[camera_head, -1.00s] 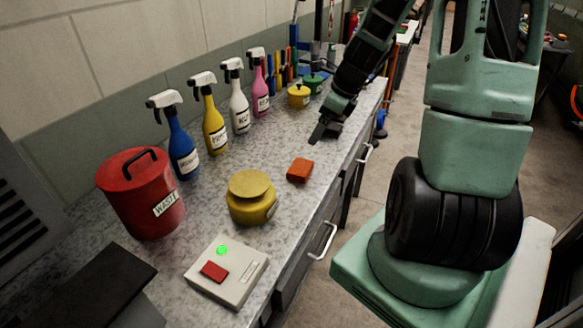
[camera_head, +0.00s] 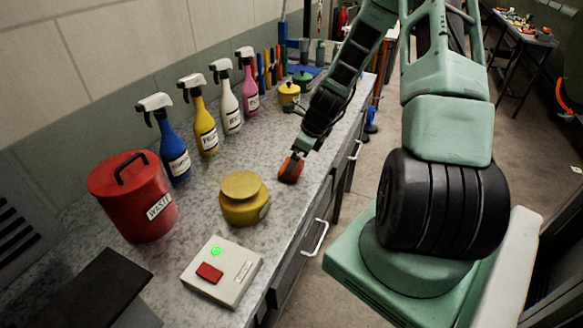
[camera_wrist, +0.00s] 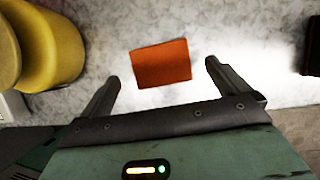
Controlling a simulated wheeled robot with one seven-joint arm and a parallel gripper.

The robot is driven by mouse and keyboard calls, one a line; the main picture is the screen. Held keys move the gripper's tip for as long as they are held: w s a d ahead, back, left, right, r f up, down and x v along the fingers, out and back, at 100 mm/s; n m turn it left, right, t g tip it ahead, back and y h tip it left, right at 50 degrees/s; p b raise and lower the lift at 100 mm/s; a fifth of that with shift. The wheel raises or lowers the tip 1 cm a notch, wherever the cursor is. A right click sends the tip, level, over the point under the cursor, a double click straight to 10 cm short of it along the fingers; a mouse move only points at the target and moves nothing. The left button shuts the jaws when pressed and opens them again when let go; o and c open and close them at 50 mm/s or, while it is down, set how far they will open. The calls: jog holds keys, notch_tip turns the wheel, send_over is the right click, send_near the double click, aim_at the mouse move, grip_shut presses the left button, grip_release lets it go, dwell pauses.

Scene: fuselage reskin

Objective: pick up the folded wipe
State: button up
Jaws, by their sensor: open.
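The folded wipe is a small orange-red block (camera_head: 289,172) lying on the speckled grey counter, to the right of the yellow lidded pot. In the wrist view the wipe (camera_wrist: 161,63) lies flat just beyond the fingertips, roughly centred between them. My gripper (camera_head: 297,158) is over the wipe in the head view and covers part of it. In the wrist view my gripper (camera_wrist: 162,72) is open and empty, one finger on either side of the wipe's near end. I cannot tell the exact height above the counter.
A yellow pot (camera_head: 244,198) stands close left of the wipe. A red waste bin (camera_head: 130,200), a white box with a red button (camera_head: 221,271) and several spray bottles (camera_head: 203,125) stand on the counter. The counter's front edge with handles (camera_head: 315,238) is to the right.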

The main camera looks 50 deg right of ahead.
jog(key=shift+x, duration=1.55)
jog(key=shift+s, duration=0.1)
jog(key=shift+c, duration=0.3)
jog(key=c, duration=1)
jog(key=shift+o, duration=0.2)
notch_tip(320, 180, up, 10)
jog(key=shift+b, duration=0.35)
jog(key=shift+o, duration=0.4)
